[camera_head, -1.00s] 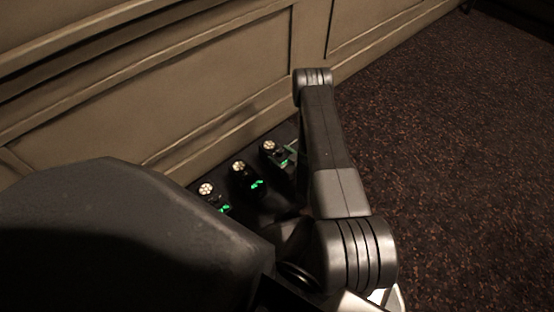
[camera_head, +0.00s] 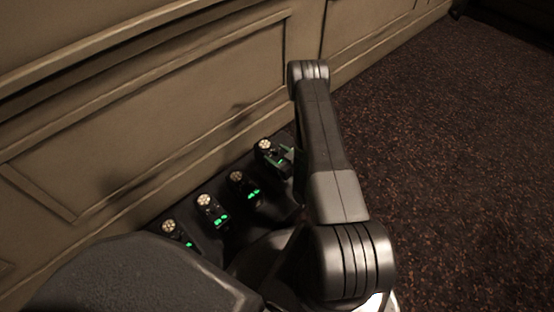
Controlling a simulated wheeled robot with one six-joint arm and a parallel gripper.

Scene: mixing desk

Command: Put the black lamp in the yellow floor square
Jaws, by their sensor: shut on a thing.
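I see no yellow floor square in this view. A large dark rounded shape (camera_head: 140,280) fills the lower left edge, close to the camera. I cannot tell whether it is the black lamp or a part of me. My arm runs up the middle of the picture, its far joint near the wall. My gripper and its fingertips are not in the picture, so what they hold is hidden.
A panelled beige wall (camera_head: 150,110) runs along the left. Several small dark devices (camera_head: 210,211) with green lights stand in a row on a dark base by the wall. Bare dark carpet (camera_head: 460,170) lies open on the right. A dark object (camera_head: 457,9) stands at the far top.

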